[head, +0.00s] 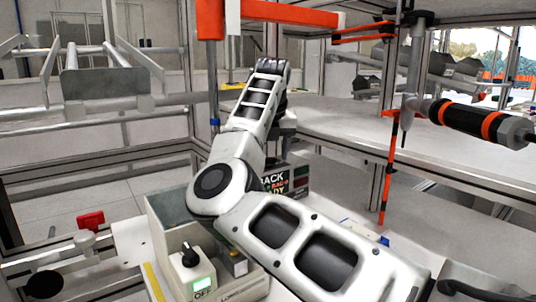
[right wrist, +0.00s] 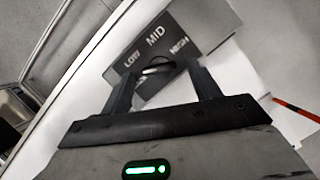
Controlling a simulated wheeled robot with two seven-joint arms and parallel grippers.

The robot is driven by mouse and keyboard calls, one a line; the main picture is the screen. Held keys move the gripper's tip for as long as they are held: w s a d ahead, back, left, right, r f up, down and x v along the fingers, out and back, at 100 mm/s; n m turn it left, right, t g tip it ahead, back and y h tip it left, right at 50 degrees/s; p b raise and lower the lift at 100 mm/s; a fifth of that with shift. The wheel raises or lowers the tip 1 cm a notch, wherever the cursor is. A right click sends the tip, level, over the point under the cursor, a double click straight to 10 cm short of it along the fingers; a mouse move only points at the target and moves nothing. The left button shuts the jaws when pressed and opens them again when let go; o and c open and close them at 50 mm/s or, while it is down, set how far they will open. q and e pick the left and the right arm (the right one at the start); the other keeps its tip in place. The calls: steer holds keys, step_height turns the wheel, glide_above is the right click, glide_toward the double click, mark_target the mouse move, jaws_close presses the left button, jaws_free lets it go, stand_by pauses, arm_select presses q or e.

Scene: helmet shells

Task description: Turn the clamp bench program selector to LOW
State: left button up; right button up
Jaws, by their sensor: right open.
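The program selector (right wrist: 157,67) is a dark knob on a dark grey panel (right wrist: 201,22) in the right wrist view. The panel carries the white words LOW, MID and HIGH, with LOW at left, MID at the middle and HIGH at right. My right gripper (right wrist: 157,76) is open, with one finger on each side of the knob. I cannot tell whether the fingers touch it. The knob's pointer direction is unclear. In the head view my right arm hides the selector and most of that gripper. My left gripper is not in view.
A black sign (head: 299,176), partly hidden, stands behind my arm. A black and orange tool (head: 468,120) hangs at right. Orange-red and metal posts stand nearby.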

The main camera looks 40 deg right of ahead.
steer(key=shift+w+d+f, duration=0.1)
steer(key=shift+f, duration=0.3)
steer(key=c, duration=1)
steer(key=shift+r, duration=0.1)
